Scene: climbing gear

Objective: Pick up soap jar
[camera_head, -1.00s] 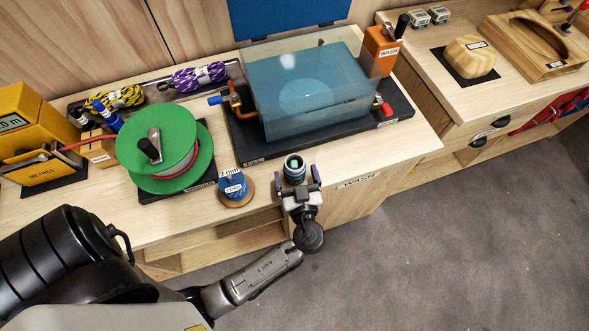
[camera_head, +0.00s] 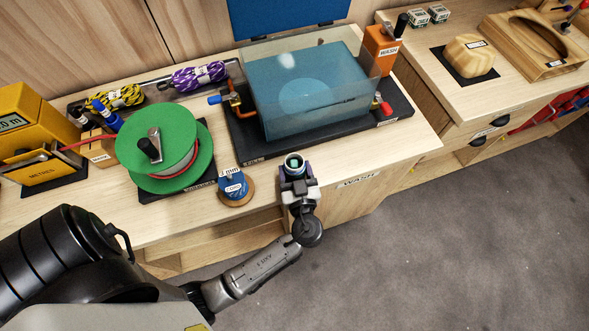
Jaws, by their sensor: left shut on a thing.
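The soap jar (camera_head: 294,161) is a small dark cylinder with a pale teal top, near the front edge of the wooden counter. My left gripper (camera_head: 295,173) reaches it from the front edge, with its fingers closed around the jar's sides. The jar's lower part is hidden by the gripper, so I cannot tell whether it still touches the counter. My right gripper is not in view.
A green reel (camera_head: 165,152) is further left. A clear wash tank (camera_head: 308,95) on a black tray (camera_head: 400,107) stands behind the jar. Bare counter lies to the right.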

